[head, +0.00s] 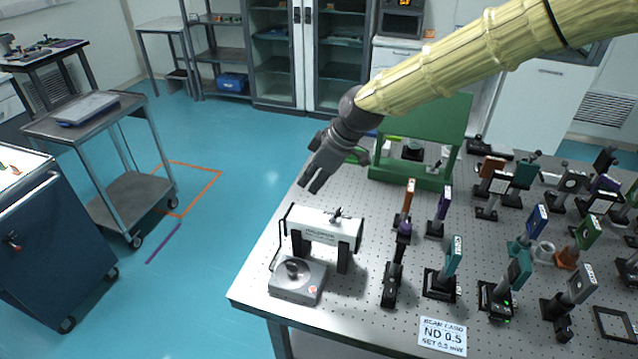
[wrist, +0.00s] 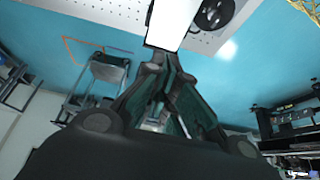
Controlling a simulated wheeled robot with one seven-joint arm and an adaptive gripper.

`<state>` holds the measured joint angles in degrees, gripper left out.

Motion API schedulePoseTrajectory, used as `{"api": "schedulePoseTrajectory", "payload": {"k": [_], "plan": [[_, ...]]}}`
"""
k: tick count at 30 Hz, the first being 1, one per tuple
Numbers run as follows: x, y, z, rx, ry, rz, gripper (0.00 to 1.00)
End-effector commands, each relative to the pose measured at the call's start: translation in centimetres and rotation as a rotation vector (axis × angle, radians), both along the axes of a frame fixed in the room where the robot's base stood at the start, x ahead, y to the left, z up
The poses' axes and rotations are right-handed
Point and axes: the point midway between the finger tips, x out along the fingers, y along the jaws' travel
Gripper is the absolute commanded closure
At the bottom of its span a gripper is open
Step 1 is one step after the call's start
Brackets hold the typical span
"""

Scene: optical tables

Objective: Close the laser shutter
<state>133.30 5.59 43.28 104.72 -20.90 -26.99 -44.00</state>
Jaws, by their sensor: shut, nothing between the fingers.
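The laser (head: 318,226) is a white box on two dark posts at the near left corner of the optical table. A small dark piece (head: 337,214) stands on its top; it may be the shutter lever, but its state is too small to tell. My gripper (head: 312,184) is shut and empty, pointing down and left, above and behind the laser and apart from it. In the wrist view my gripper (wrist: 160,80) points toward a white block, likely the laser (wrist: 172,22), whose upper end is cut off by the frame.
A grey unit (head: 298,290) with a dark knob sits in front of the laser. The optical table (head: 362,318) carries several mounted optics to the right, a green frame (head: 425,183) behind, and an ND 0.5 card (head: 443,336).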

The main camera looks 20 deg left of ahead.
Motion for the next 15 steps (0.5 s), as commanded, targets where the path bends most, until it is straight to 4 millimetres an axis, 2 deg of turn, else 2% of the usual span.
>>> {"api": "schedulePoseTrajectory", "payload": {"k": [15], "plan": [[-0.2,-5.7,4.4,0.002,-0.002,-0.002,1.00]]}}
